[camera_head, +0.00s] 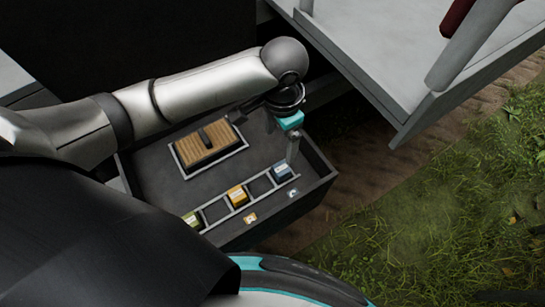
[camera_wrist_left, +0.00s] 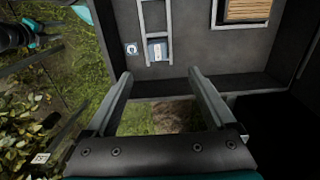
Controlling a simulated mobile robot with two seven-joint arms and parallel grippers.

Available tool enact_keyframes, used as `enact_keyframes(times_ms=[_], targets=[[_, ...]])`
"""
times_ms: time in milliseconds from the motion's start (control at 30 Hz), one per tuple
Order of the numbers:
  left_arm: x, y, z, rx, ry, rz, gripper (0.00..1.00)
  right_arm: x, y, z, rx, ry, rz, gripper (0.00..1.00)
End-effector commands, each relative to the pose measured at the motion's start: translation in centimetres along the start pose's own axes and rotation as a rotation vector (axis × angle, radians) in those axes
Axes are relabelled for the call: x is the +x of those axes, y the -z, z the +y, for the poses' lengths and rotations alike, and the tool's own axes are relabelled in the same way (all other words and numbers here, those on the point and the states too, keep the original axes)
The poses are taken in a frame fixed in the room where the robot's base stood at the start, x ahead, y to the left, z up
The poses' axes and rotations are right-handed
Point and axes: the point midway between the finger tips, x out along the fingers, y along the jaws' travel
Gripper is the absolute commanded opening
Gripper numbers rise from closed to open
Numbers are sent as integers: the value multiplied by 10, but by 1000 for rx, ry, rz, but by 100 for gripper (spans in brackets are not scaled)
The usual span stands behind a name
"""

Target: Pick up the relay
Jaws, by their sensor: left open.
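I cannot tell which one the task means. My left gripper (camera_head: 293,152) is above the tray's right end, close to the blue block. In the left wrist view the open, empty fingers (camera_wrist_left: 160,75) point toward the blue block (camera_wrist_left: 157,51), which lies just beyond the tips. One finger is mostly hidden in the head view. My right gripper is not in view.
A slatted wooden block (camera_head: 207,143) with a dark handle lies in a framed recess of the tray. Small picture labels, one orange (camera_head: 250,218), lie along the rack. A grey platform (camera_head: 390,60) overhangs at the upper right. Grass lies beyond.

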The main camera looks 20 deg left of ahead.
Motion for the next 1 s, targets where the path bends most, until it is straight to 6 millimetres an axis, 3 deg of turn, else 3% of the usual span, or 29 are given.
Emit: enact_keyframes(times_ms=[333,500,667,1000], targets=[[71,-1,1,0,-1,-4,89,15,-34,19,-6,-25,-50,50],[92,0,1,1,0,-2,89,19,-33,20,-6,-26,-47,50],[101,1,1,1,0,0,89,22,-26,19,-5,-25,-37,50],[146,4,1,1,1,-1,89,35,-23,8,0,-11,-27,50]])
